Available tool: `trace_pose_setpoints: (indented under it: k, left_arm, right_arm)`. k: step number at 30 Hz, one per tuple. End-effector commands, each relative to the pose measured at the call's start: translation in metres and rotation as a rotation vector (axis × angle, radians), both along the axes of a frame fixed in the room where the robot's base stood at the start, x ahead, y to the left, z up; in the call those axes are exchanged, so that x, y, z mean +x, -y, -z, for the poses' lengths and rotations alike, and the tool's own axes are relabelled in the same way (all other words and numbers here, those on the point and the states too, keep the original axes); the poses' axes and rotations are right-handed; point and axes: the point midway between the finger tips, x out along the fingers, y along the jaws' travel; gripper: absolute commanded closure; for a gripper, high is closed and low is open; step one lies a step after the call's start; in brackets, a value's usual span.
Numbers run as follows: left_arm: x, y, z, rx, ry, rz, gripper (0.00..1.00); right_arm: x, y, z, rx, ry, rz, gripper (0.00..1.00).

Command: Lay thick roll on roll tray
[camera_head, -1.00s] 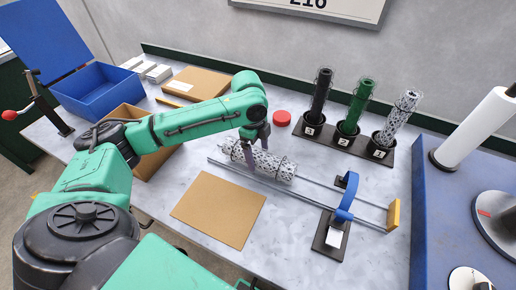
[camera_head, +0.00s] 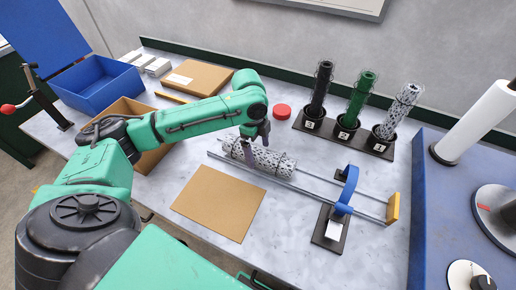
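The thick roll is a white roll with black speckles (camera_head: 272,162). It lies along the roll tray, two long metal rails (camera_head: 320,188) with an ochre end block (camera_head: 393,208), near the tray's left end. My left gripper (camera_head: 256,147) is at the left part of the roll, pointing down, with its fingers close around or against the roll. One finger shows in front of the roll and the other toward its back. Whether they grip it cannot be told. The roll's underside is hidden. My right gripper is not in view.
A blue arch on a dark base (camera_head: 345,195) stands at the tray's right part. A brown board (camera_head: 218,205) lies in front.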

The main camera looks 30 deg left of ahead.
Motion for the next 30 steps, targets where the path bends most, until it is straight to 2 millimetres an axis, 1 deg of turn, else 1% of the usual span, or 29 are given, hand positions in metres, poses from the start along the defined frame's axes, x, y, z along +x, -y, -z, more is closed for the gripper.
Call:
trace_pose_setpoints:
  k: [5,8,11,14,18,21,24,25,27,30]
  left_arm:
    - [-0.001,0.000,0.001,0.001,-0.003,0.000,0.00]
    - [0.000,-0.001,-0.004,0.001,-0.001,0.000,0.00]
    - [0.000,-0.003,-0.021,0.001,0.002,0.000,0.00]
    - [0.001,-0.006,-0.048,0.000,0.004,0.000,0.00]
    - [0.000,-0.011,-0.091,0.000,0.006,0.000,0.00]
    - [0.000,-0.014,-0.118,-0.001,0.004,0.002,0.00]
    - [0.000,-0.016,-0.135,-0.001,0.003,0.001,0.00]
    - [0.000,-0.016,-0.139,0.000,0.002,0.000,0.00]
    - [-0.001,-0.017,-0.144,0.000,0.001,0.000,0.00]
    - [-0.001,-0.017,-0.145,0.000,-0.001,0.000,0.00]
  right_arm:
    - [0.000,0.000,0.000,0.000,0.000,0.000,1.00]
    - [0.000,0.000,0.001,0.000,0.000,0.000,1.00]
    - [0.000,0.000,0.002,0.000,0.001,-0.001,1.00]
    - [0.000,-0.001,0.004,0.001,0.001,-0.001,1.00]
    - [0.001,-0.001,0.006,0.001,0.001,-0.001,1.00]
    - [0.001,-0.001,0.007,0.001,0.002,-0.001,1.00]
    - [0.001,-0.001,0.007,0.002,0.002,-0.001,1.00]
    - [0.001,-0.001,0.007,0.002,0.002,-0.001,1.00]
    - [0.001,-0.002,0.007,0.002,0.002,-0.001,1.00]
    - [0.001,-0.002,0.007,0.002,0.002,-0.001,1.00]
